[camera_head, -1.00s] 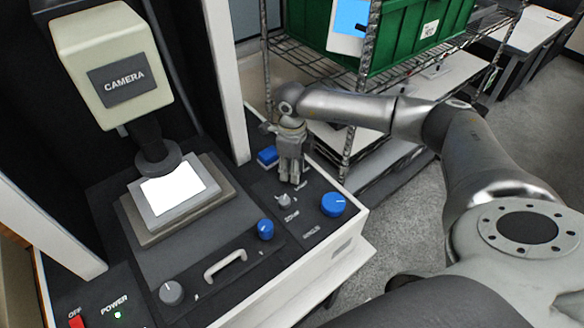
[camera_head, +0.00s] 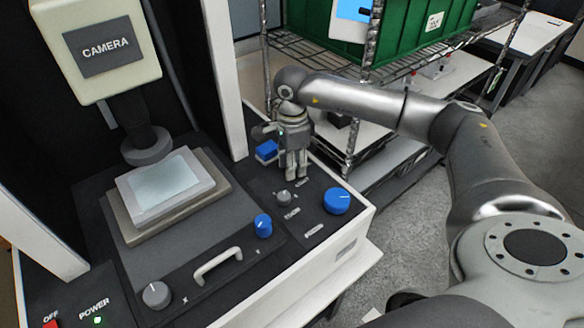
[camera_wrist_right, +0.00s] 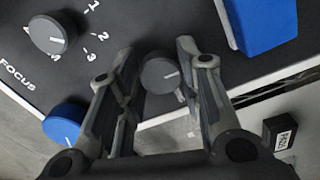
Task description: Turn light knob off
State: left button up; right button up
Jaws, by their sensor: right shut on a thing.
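The light knob (camera_wrist_right: 160,72) is a small grey knob with a pale pointer line. It shows in the right wrist view between the two fingers of my right gripper (camera_wrist_right: 150,70). In the head view my right gripper (camera_head: 297,172) points down at the black panel, shut on this knob, and its fingers hide it. The lit plate (camera_head: 163,183) under the camera unit is a dim grey-blue. My left gripper is not in view.
Close by are another grey knob (camera_head: 284,198), a large blue knob (camera_head: 337,200), a smaller blue knob (camera_head: 263,225) and a blue block (camera_head: 267,150). A white handle (camera_head: 217,264) is nearer. A wire shelf with a green bin (camera_head: 400,35) stands behind.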

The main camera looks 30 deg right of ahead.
jog(key=shift+d+r+n+b, duration=0.1)
jog(key=shift+n+b, duration=0.2)
jog(key=shift+n, duration=0.2)
jog(key=o, duration=1)
jog(key=shift+o, duration=0.2)
notch_tip(320, 180, up, 12)
dwell(0.4)
